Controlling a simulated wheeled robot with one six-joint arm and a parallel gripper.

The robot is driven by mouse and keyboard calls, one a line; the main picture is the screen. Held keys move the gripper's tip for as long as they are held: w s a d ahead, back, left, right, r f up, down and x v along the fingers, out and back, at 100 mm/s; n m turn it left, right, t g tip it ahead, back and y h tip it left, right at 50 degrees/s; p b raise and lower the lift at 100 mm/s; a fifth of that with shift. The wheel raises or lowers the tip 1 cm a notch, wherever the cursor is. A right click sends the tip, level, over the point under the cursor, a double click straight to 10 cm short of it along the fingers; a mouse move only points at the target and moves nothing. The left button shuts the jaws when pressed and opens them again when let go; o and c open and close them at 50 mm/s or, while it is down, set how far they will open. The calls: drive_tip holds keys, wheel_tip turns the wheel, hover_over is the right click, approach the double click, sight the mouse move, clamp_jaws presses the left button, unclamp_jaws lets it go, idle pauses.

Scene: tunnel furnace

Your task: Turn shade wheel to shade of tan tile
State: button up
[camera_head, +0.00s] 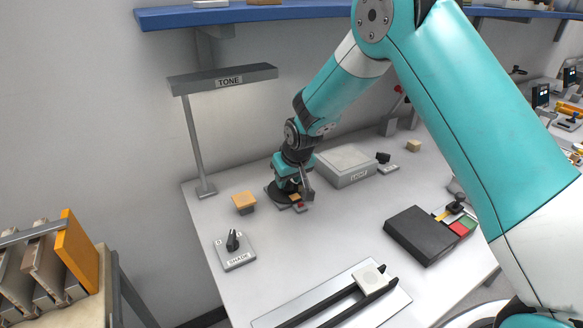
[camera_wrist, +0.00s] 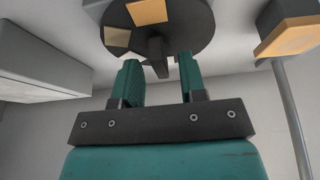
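The shade wheel is a dark disc (camera_head: 276,197) with coloured patches on the table, partly hidden by my gripper. In the wrist view the wheel (camera_wrist: 188,28) shows at the top, with an orange-tan patch and a paler patch. A dark handle (camera_wrist: 157,56) sticks out from it. My gripper (camera_wrist: 158,78) is open, with its two teal fingers on either side of the handle's end; contact cannot be told. In the head view my gripper (camera_head: 297,186) is low over the wheel. The tan tile (camera_head: 244,199) tops a small grey block left of the wheel; it also shows in the wrist view (camera_wrist: 293,38).
A TONE lamp (camera_head: 222,80) stands behind the tile on a thin post (camera_head: 195,150). A grey LIGHT box (camera_head: 345,166) is right of the wheel. A SHADE plate with a black knob (camera_head: 234,251) is at front left. A rail holds a pale tile (camera_head: 371,276). A dark box (camera_head: 420,236) sits right.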

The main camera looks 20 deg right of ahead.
drive_tip(key=b+v, duration=0.1)
drive_tip(key=v, duration=1.6)
drive_tip(key=shift+b, duration=0.35)
drive_tip(key=shift+r, duration=0.1)
drive_tip(key=s+a+r+n+g+y, duration=0.1)
drive_tip(key=s+a+n+g, duration=0.1)
drive_tip(key=s, duration=1.3)
drive_tip(key=s+a+r+n+g+y, duration=0.1)
drive_tip(key=s+a, duration=0.3)
drive_tip(key=s, duration=1.1)
drive_tip(key=shift+s+r+n+g+y, duration=0.25)
drive_tip(key=shift+n+g+y, duration=0.45)
drive_tip(key=shift+n, duration=0.2)
